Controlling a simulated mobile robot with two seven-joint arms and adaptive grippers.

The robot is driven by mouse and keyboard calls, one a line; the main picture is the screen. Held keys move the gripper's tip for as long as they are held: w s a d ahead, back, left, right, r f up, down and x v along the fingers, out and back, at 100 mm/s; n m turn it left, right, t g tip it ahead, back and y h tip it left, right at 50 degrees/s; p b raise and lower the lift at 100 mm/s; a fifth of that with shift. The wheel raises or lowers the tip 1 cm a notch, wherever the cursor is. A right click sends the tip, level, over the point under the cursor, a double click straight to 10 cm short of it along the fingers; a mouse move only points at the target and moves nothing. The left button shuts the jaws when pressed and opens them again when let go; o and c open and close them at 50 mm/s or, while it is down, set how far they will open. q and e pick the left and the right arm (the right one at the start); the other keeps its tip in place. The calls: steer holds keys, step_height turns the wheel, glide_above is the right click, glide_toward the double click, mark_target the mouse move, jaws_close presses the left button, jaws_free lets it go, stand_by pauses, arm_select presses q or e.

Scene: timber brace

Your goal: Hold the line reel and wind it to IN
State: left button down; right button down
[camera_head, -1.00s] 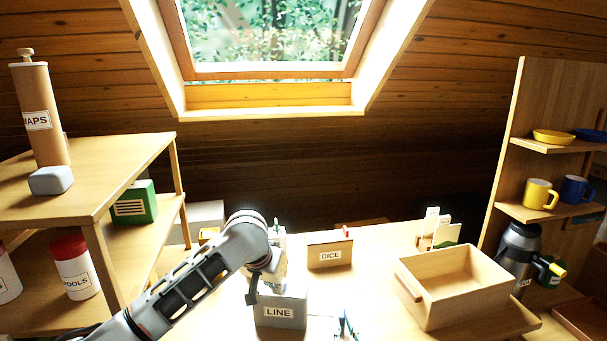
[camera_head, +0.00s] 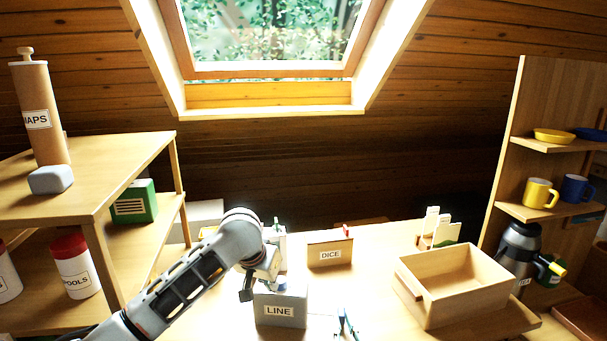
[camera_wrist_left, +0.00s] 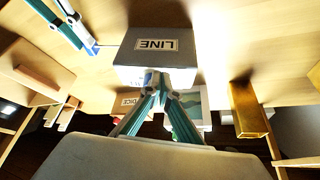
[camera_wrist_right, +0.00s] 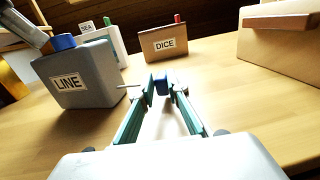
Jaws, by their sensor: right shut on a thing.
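The line reel (camera_head: 279,306) is a grey box labelled LINE on the table; it also shows in the left wrist view (camera_wrist_left: 180,45) and right wrist view (camera_wrist_right: 75,75). A blue part (camera_wrist_right: 63,42) sits on its top. My left gripper (camera_wrist_left: 156,76) is above the reel, its fingers drawn close together at the blue part, whose contact is partly hidden. My right gripper (camera_wrist_right: 161,88) is shut on a blue crank knob (camera_wrist_right: 160,84) beside the reel. A thin crank rod (camera_wrist_right: 128,86) shows at the reel's side. No IN mark is legible.
A DICE box (camera_head: 330,253) stands behind the reel. An open wooden box (camera_head: 452,290) is to the right. Shelves (camera_head: 90,180) rise at left, and a flask (camera_head: 518,250) stands at far right.

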arm_select(q)
steer(key=shift+a, duration=0.1)
step_height(320, 180, up, 6)
steer(key=shift+s, duration=0.25)
stand_by(0.5)
steer(key=shift+a, duration=0.1)
steer(key=shift+s+d+f, duration=0.1)
steer(key=shift+d+f, duration=0.3)
steer(key=shift+f, duration=0.6)
steer(key=shift+s+d+f, duration=0.1)
steer(key=shift+d+f, duration=0.25)
steer(key=shift+f, duration=0.65)
steer(key=shift+s+d+f, duration=0.1)
steer(key=shift+d+f, duration=0.3)
steer(key=shift+f, duration=0.6)
steer(key=shift+w, duration=0.7)
